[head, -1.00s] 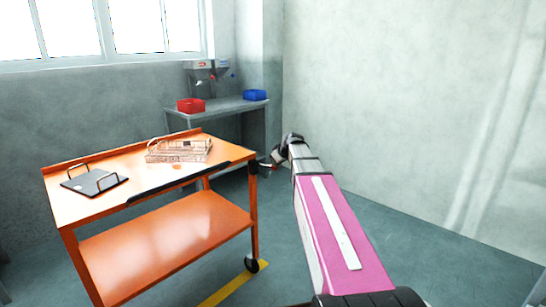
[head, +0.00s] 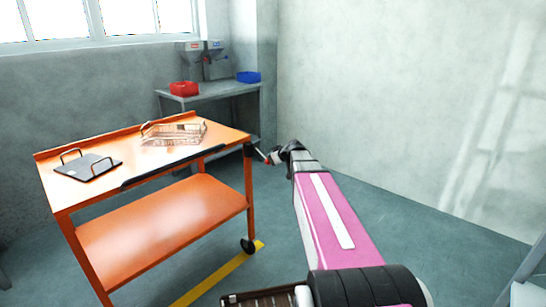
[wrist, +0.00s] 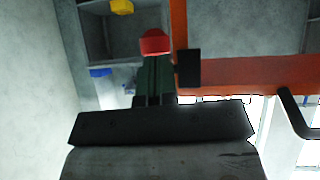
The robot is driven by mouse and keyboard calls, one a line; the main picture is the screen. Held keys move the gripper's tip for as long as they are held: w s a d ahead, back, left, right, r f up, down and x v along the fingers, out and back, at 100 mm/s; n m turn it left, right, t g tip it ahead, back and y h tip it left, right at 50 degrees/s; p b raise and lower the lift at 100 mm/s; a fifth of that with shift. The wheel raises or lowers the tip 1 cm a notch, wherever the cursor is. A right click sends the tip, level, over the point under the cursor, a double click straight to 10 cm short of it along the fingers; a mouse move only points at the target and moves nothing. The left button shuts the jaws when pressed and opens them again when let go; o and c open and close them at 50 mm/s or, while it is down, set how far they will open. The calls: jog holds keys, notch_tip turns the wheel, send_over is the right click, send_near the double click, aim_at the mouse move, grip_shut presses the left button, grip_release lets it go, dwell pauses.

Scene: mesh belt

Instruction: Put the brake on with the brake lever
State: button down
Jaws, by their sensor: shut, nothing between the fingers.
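The orange cart (head: 165,215) stands left of my arm in the head view. At its right corner, the brake lever (head: 258,155) juts out from a black bracket and ends in a red knob. In the wrist view the red knob (wrist: 155,42) shows just beyond my fingertips, beside the black bracket (wrist: 190,67). My gripper (head: 273,158) is shut and empty, right at the knob; it also shows in the wrist view (wrist: 153,75). I cannot tell whether the fingers touch the knob. The lever's shaft is mostly hidden in the wrist view.
A wire basket (head: 172,134) and a dark tray with handles (head: 88,168) sit on the cart's top. Behind stands a grey bench (head: 215,91) with a red bin (head: 184,89) and a blue bin (head: 249,77). Floor right of my arm is largely clear.

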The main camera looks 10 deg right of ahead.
jog(key=shift+f, duration=0.5)
jog(key=shift+a, duration=0.1)
